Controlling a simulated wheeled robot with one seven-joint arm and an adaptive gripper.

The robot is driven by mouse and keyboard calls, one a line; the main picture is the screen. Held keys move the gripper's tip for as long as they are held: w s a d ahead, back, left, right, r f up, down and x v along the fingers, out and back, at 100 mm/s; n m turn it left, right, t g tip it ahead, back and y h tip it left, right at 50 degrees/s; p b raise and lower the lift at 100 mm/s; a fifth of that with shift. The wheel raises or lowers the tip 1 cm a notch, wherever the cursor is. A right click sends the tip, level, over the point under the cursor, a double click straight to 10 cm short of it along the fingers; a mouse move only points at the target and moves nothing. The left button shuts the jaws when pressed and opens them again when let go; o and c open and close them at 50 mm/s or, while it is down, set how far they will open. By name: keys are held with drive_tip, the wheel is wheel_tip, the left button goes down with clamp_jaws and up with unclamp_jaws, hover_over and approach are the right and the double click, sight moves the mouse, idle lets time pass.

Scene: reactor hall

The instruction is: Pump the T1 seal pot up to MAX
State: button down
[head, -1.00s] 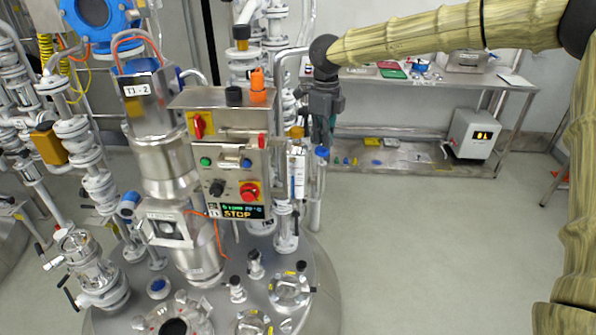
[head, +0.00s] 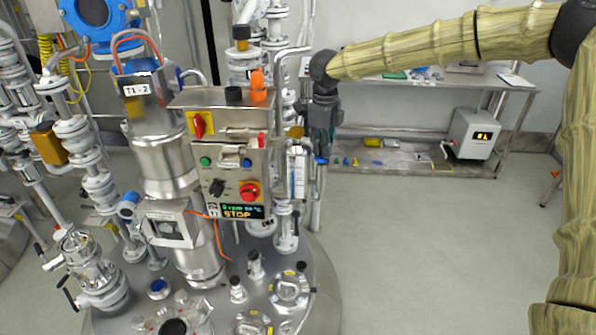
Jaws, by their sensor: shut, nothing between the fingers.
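The seal pot (head: 298,178) is a slim upright vessel with a pale sight gauge, right of the control box on the T1 reactor. Its level and MAX mark are too small to read. A blue knob (head: 321,160) tops a thin upright part just right of the pot; it looks like the pump handle. My gripper (head: 321,153) points down, shut and empty, with its fingertips right at the blue knob from above. The fingers partly cover the knob, so I cannot tell for certain whether they touch it.
The control box (head: 232,180), with a red button and a STOP display, stands close left of the gripper. Pipes rise behind it. A steel bench (head: 430,85) with a lower shelf stands at the back right. The floor (head: 430,250) at right is clear.

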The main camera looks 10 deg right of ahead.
drive_tip(key=shift+r+p, duration=1.9)
drive_tip(key=shift+r, duration=0.2)
drive_tip(key=shift+f, duration=0.2)
drive_tip(key=shift+f+b, duration=0.3)
drive_tip(key=shift+f, duration=1.65)
drive_tip(key=shift+r, duration=0.1)
drive_tip(key=shift+r+p, duration=0.95)
drive_tip(key=shift+r, duration=1.1)
